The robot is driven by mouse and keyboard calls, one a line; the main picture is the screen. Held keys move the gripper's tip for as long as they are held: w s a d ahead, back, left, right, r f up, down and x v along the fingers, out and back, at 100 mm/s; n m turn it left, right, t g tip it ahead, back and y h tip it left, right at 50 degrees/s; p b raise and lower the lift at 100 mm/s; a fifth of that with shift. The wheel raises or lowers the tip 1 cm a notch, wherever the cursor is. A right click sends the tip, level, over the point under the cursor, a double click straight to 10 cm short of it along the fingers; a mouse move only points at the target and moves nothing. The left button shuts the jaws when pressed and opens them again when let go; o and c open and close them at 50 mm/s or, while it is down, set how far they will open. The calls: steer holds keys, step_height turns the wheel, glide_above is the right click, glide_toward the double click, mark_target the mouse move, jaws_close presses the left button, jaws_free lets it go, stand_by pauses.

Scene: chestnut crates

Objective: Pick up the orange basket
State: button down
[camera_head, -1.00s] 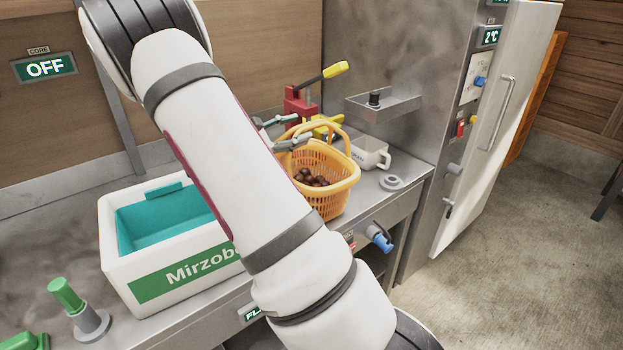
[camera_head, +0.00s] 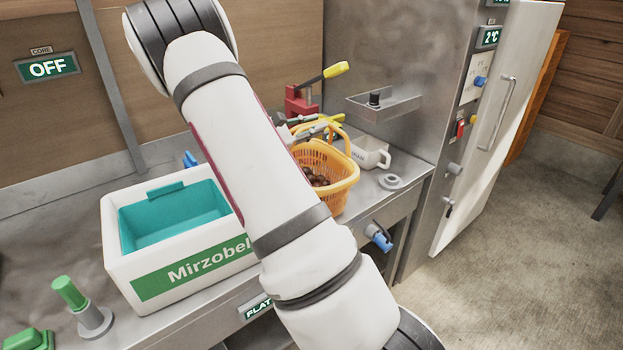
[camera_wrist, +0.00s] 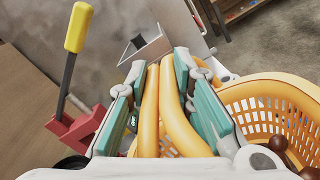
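The orange basket (camera_head: 331,168) stands on the steel counter to the right of the white box, with brown chestnuts inside. Its wall also shows at the right of the wrist view (camera_wrist: 262,108). Its arched handle (camera_wrist: 149,112) runs up the middle of the wrist view as two orange bars. My gripper (camera_wrist: 160,68) is at the handle, with a teal-padded finger on each side of it. The fingers are apart, and a gap shows between the left pad and the handle. In the head view my gripper (camera_head: 312,131) is over the basket's back left side, partly hidden by my arm.
A white box (camera_head: 190,268) with a teal inside stands to the left. A red clamp with a yellow-tipped lever (camera_head: 302,102) stands behind the basket. A white mug (camera_head: 370,153) is close on its right, before a steel cabinet (camera_head: 425,90).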

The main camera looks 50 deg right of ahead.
steer(key=shift+r, duration=0.15)
step_height(320, 180, up, 10)
steer(key=shift+f, duration=0.1)
stand_by(0.7)
stand_by(0.7)
